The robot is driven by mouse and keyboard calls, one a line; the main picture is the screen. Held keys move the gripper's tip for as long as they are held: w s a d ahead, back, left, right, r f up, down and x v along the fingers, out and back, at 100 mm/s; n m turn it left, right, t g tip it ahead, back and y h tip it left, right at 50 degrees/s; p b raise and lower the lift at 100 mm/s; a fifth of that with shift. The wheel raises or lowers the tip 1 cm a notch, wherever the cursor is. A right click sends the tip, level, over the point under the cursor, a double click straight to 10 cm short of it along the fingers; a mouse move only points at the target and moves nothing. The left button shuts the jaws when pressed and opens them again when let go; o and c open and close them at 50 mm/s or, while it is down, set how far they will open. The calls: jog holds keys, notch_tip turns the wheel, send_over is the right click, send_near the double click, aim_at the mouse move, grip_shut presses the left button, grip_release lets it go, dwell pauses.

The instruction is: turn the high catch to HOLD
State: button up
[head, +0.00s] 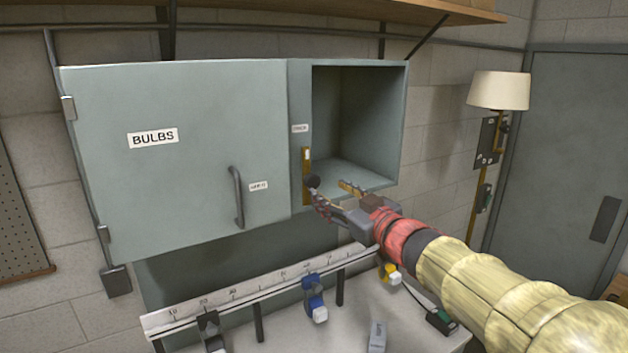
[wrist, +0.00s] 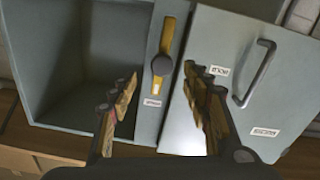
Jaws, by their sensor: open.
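The high catch (head: 307,160) is an upright brass bar with a dark round knob (head: 313,181), on the narrow panel between the cabinet's closed door and open compartment. The bar's pale mark is at its upper end, below a small label (head: 300,128) too small to read. The HOLD label (head: 258,186) is to the left, on the door. In the wrist view, where the scene is upside down, the catch (wrist: 168,38) and HOLD label (wrist: 219,71) also show. My gripper (wrist: 160,77) is open, its fingers either side of the knob; contact cannot be told.
The door labelled BULBS (head: 200,110) has a dark handle (head: 237,197). The open compartment (head: 360,125) looks empty. Below are a ruled rail (head: 225,297) with clamps and a bench (head: 345,330) with small parts. A lamp (head: 499,90) stands to the right.

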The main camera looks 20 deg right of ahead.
aim_at(315, 182)
jog(key=x, duration=0.8)
jog(key=shift+a+r, duration=0.15)
jog(key=shift+r, duration=0.05)
jog(key=shift+s, duration=0.1)
jog(key=shift+c, duration=1)
grip_shut()
